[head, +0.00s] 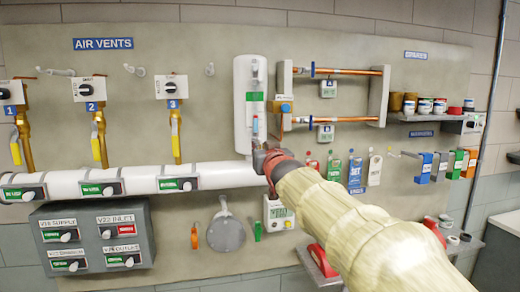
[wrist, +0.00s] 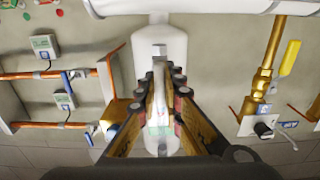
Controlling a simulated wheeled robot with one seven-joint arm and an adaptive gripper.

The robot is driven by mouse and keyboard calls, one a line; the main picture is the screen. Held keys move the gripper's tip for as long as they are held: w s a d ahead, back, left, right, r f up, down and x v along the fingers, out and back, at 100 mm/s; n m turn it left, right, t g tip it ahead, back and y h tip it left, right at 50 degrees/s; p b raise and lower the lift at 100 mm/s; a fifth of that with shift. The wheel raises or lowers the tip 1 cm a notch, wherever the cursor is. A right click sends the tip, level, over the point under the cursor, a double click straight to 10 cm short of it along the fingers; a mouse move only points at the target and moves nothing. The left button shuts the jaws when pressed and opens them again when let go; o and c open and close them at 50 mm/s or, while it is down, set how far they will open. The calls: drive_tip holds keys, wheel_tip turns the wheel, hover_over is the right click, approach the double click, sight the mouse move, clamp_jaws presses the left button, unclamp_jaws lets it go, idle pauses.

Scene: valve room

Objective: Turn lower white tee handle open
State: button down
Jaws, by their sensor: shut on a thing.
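The white tee (head: 243,105) is a vertical white cylinder standing on the horizontal white pipe. A small upper handle (head: 255,72) and a green label (head: 254,96) show on its front. My gripper (head: 262,152) is at the tee's lower part, just above the pipe, and hides most of the lower handle. In the wrist view, which is upside down, my gripper's two fingers (wrist: 161,72) come together in front of the white body. A small grey end (wrist: 160,50) of the lower handle shows just past the fingertips. My gripper is shut on this handle.
Copper pipes (head: 345,71) with a blue-handled valve run at the right. Brass valves with yellow levers (head: 175,140) hang at the left. A grey disc (head: 226,232) hangs below the pipe.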

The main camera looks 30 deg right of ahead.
drive_tip(key=c, duration=1.9)
unclamp_jaws()
drive_tip(key=v, duration=1.2)
